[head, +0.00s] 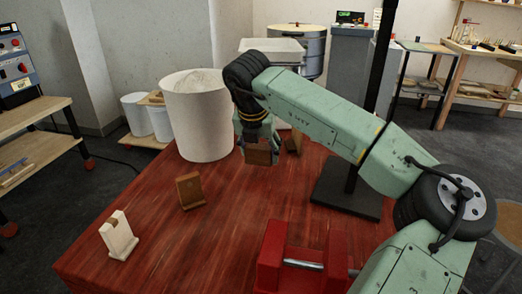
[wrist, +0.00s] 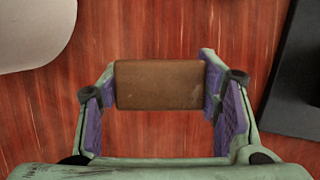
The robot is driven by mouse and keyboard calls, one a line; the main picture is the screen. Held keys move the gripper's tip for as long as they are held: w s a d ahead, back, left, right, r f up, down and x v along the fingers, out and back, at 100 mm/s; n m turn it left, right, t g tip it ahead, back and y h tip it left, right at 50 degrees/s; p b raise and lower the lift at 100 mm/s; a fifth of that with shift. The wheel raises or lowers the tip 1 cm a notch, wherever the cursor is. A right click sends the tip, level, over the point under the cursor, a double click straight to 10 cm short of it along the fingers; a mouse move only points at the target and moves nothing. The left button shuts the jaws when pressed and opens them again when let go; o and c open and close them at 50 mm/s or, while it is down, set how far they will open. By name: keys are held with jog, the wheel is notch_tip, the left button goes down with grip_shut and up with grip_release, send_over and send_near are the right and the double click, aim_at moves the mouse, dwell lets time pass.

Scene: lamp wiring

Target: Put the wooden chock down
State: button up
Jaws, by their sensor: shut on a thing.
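A brown wooden chock (head: 259,156) is held in my gripper (head: 257,144) over the back part of the red wooden table (head: 210,240). In the wrist view the chock (wrist: 158,85) spans the gap between the two purple-padded fingers of my gripper (wrist: 160,88). The red table top shows below it; whether the chock touches the table, I cannot tell. Another brown wooden chock (head: 190,191) stands on the table to the left. A further brown piece (head: 294,142) stands just right of my gripper, partly hidden by my arm.
A white notched block (head: 118,236) stands at the table's left front. A large white drum (head: 198,116) is at the back left, near my gripper. A black stand base (head: 346,195) lies on the right, and a red vise (head: 300,258) at the front. The table's middle is clear.

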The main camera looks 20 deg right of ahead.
aim_at(261, 168)
jog(key=shift+w+d, duration=0.25)
jog(key=shift+w, duration=0.3)
jog(key=shift+w+d, duration=0.2)
jog(key=shift+w, duration=0.3)
jog(key=shift+d+f, duration=0.1)
jog(key=shift+f, duration=0.1)
notch_tip(261, 168, down, 3)
jog(key=shift+p, duration=0.85)
jog(key=shift+f, duration=0.2)
jog(key=shift+f+b, duration=0.2)
jog(key=shift+b, duration=0.2)
jog(key=o, duration=1.2)
jog(key=shift+r, duration=0.2)
